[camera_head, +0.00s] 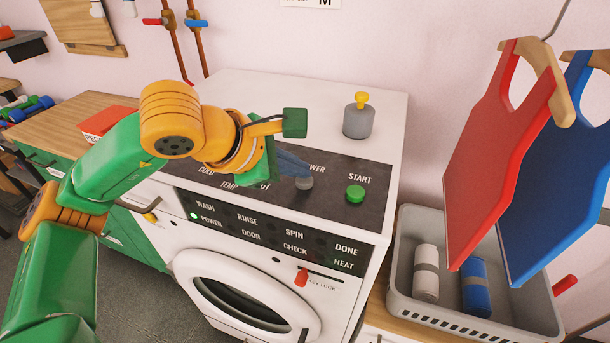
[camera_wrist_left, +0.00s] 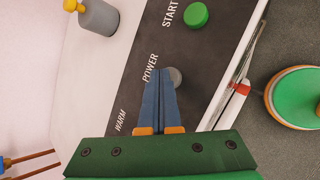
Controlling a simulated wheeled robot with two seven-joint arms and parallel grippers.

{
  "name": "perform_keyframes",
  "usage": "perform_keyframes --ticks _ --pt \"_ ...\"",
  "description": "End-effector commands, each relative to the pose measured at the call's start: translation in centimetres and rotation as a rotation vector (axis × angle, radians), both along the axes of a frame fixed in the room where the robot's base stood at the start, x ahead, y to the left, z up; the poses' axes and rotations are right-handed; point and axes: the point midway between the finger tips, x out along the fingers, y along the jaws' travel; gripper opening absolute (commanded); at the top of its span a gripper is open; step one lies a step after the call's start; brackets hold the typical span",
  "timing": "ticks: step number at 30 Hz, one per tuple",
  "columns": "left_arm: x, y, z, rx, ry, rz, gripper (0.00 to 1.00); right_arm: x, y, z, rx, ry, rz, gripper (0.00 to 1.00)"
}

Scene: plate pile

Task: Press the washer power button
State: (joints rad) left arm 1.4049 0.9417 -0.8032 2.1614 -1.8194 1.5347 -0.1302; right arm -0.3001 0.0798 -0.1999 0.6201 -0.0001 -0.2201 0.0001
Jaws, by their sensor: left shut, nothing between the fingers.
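The white washer (camera_head: 270,100) has a dark top panel with a grey round power button (camera_head: 304,184), below the partly covered POWER label. The button also shows in the left wrist view (camera_wrist_left: 178,77), partly behind my fingertips. My left gripper (camera_head: 304,171) has its blue fingers shut together and empty. Its tips are at the power button and overlap its edge in the left wrist view (camera_wrist_left: 164,72). I cannot tell whether they touch or press it. A green light (camera_head: 194,216) glows by POWER on the front panel. My right gripper is out of view.
A green START button (camera_head: 355,194) sits right of the power button. A grey bottle with a yellow top (camera_head: 358,120) stands on the washer's back. A grey basket (camera_head: 405,250) with rolled towels is at right, below hanging red (camera_head: 490,150) and blue (camera_head: 560,170) garments.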

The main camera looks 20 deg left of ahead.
Motion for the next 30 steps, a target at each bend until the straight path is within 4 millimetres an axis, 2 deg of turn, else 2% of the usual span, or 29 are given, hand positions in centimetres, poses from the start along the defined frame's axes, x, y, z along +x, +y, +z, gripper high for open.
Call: perform_keyframes --ticks 4,13,25,30 --pt "0.0 0.0 1.1 -0.001 0.000 -0.001 0.00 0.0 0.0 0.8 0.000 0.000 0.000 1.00" --pt "0.0 0.0 1.3 0.000 0.000 0.000 0.00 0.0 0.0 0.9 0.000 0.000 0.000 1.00" --pt "0.0 0.0 6.8 -0.001 -0.001 0.000 0.00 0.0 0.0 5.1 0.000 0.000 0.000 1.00" --pt "0.0 0.0 7.1 0.000 0.000 0.000 0.00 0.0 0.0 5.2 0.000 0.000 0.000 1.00"
